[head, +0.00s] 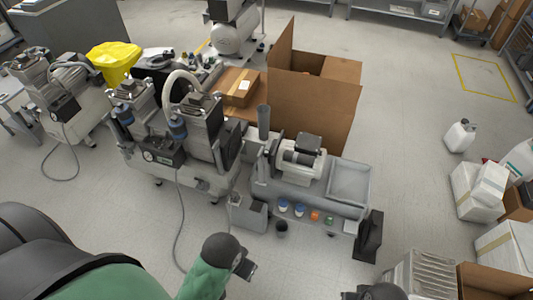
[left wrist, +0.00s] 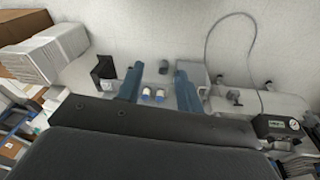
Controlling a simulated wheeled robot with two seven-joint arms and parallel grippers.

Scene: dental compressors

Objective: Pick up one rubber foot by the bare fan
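My left gripper (head: 243,268) is at the bottom middle of the head view, in front of the grey workbench (head: 338,207). In the left wrist view its two blue fingers (left wrist: 158,72) are spread, with nothing held. A small dark cylinder (head: 281,228) is at the bench's front; it also shows beyond the fingertips in the left wrist view (left wrist: 163,67). I cannot tell whether it is a rubber foot. No rubber foot or bare fan is clearly identifiable. A dark part of my right arm (head: 375,292) shows at the bottom edge; its fingers cannot be made out.
Small blue-lidded jars (head: 283,206) and an orange one (head: 315,216) line the bench front. A black stand (head: 368,236) is at its right end. Compressors (head: 180,140) stand left, with a hose (head: 177,225) on the floor. An open cardboard box (head: 320,105) is behind.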

